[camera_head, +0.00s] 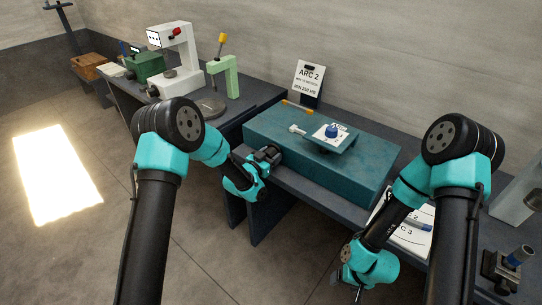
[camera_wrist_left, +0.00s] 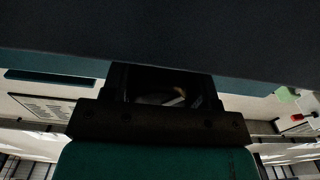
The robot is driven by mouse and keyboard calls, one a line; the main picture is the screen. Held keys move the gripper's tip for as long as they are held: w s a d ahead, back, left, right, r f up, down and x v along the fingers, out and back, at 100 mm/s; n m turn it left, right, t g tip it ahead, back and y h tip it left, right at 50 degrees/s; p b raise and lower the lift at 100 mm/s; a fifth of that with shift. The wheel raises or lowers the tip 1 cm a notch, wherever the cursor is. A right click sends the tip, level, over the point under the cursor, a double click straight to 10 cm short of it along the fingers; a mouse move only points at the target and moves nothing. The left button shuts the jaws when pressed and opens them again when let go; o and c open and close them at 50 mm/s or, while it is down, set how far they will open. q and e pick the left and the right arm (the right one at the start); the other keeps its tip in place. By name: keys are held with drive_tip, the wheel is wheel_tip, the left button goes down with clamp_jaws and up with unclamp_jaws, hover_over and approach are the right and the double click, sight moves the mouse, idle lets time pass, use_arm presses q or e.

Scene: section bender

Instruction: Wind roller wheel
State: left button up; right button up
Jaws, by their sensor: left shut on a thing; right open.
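The section bender (camera_head: 270,133) is a large teal block on the dark bench, with a small plate and a blue knob (camera_head: 332,131) on top. My left gripper (camera_head: 268,157) is at the block's left front end, shut on a dark part there that appears to be the roller wheel; the fingers and arm hide most of it. In the left wrist view the jaws (camera_wrist_left: 165,92) sit close against a dark surface, and what they hold is too dark to make out. My right gripper (camera_head: 356,286) is open and empty, low in front of the bench.
An "ARC 2" card (camera_head: 308,78) stands behind the block. Printed sheets (camera_head: 408,232) lie on the bench to its right, near my right arm. A green stand (camera_head: 226,75) and a white machine (camera_head: 178,60) are at back left. Floor in front is clear.

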use_arm(q)
drive_tip(key=shift+c, duration=1)
drive_tip(key=n, duration=0.5)
drive_tip(key=shift+n, duration=0.3)
drive_tip(key=o, duration=0.9)
drive_tip(key=shift+s, duration=0.1)
drive_tip(key=v, duration=1.7)
drive_tip(key=shift+s+a+r, duration=0.1)
